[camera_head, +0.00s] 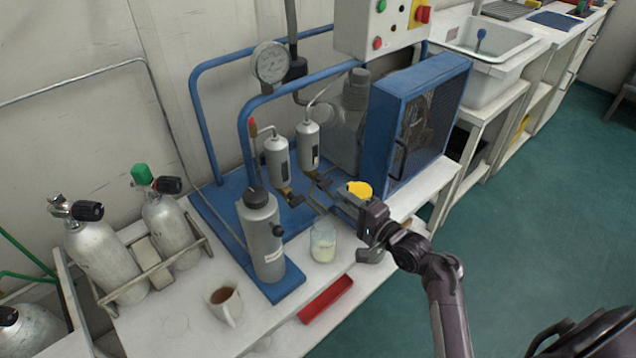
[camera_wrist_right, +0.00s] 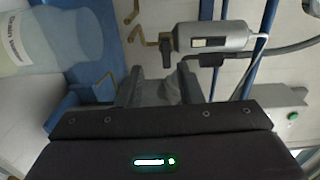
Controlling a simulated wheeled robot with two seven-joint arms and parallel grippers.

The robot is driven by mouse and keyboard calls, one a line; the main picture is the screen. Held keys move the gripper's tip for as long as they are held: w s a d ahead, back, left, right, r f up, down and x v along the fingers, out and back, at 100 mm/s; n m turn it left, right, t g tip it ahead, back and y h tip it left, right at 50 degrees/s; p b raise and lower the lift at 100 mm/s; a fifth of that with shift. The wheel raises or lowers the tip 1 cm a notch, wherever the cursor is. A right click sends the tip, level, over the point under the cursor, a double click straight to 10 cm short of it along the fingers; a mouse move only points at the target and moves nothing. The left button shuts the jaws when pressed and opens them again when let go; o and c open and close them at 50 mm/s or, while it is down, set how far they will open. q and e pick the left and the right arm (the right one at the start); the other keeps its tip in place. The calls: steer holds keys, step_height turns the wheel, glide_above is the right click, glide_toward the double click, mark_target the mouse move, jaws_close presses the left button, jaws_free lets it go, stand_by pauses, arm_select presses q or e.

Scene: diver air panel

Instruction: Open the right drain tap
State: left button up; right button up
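Two silver filter cylinders stand on the blue panel frame, the left one (camera_head: 276,160) and the right one (camera_head: 308,146). The right drain tap (camera_head: 321,181) is a small dark fitting below the right cylinder. In the wrist view one silver cylinder (camera_wrist_right: 215,37) lies across the top, with a dark tap lever (camera_wrist_right: 166,50) and bent brass pipe at its lower end. My right gripper (camera_head: 325,198) reaches in from the right, close to the right tap, its fingers apart. I cannot tell whether they touch the tap. My left gripper is out of view.
A jar of pale liquid (camera_head: 323,243) stands just below my right gripper; it also shows in the wrist view (camera_wrist_right: 45,40). A yellow round thing (camera_head: 359,188) is beside the gripper. A grey bottle (camera_head: 262,238), mug (camera_head: 225,303) and red tray (camera_head: 326,299) are nearby.

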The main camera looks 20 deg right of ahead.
mark_target(326, 182)
steer(key=shift+w+a+r, duration=0.15)
steer(key=shift+w+r, duration=0.2)
steer(key=shift+w, duration=0.3)
steer(key=x, duration=0.5)
steer(key=shift+b, duration=0.4)
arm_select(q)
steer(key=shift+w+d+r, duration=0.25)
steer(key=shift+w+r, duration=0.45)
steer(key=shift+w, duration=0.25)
arm_select(e)
steer(key=shift+w+a, duration=0.25)
steer(key=shift+w, duration=0.45)
jaws_close()
